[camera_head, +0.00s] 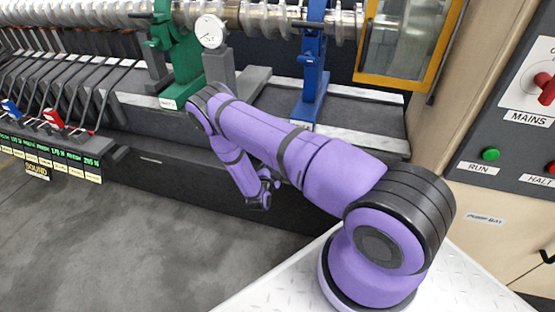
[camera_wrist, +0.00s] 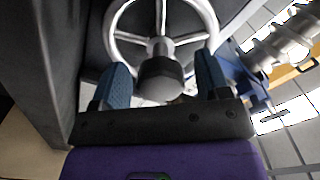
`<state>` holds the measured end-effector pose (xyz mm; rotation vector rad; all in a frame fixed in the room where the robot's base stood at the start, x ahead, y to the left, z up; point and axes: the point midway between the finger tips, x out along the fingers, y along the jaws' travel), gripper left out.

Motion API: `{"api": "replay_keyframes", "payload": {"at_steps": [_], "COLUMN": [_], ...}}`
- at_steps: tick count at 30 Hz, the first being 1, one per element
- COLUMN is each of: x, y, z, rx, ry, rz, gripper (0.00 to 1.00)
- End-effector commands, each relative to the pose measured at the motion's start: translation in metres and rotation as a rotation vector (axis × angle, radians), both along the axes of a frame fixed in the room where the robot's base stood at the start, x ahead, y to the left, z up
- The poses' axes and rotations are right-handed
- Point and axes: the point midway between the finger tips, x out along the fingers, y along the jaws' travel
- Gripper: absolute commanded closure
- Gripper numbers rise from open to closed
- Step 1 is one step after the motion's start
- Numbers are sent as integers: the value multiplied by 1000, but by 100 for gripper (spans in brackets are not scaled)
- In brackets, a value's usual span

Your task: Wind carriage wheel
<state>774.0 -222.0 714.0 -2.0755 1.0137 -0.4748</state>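A silver spoked wheel (camera_wrist: 200,42) fills the top of the wrist view, with its upper rim cut off by the frame edge. A dark faceted knob (camera_wrist: 160,80) stands out from it towards my camera. My gripper (camera_wrist: 163,74) is open, with one blue-padded finger on each side of the knob. Gaps show between the knob and both fingers; whether they touch anywhere cannot be told. In the head view my gripper (camera_head: 263,190) is low in front of the dark machine bed, and I cannot make out the wheel there.
Above stand a green bracket (camera_head: 178,55), a blue bracket (camera_head: 313,65) and a long ribbed shaft (camera_head: 100,13). A row of levers (camera_head: 60,125) is at the left. A control panel (camera_head: 515,125) is at the right. Grey floor (camera_head: 130,240) is open at lower left.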

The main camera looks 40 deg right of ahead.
Motion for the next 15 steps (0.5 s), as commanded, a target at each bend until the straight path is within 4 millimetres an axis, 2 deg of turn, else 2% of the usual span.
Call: {"api": "replay_keyframes", "payload": {"at_steps": [7, 15], "x": [-2, -16], "y": [4, 20], "z": [0, 0], "rx": [0, -1], "ry": [1, 1], "rz": [1, 0], "gripper": [31, 31]}}
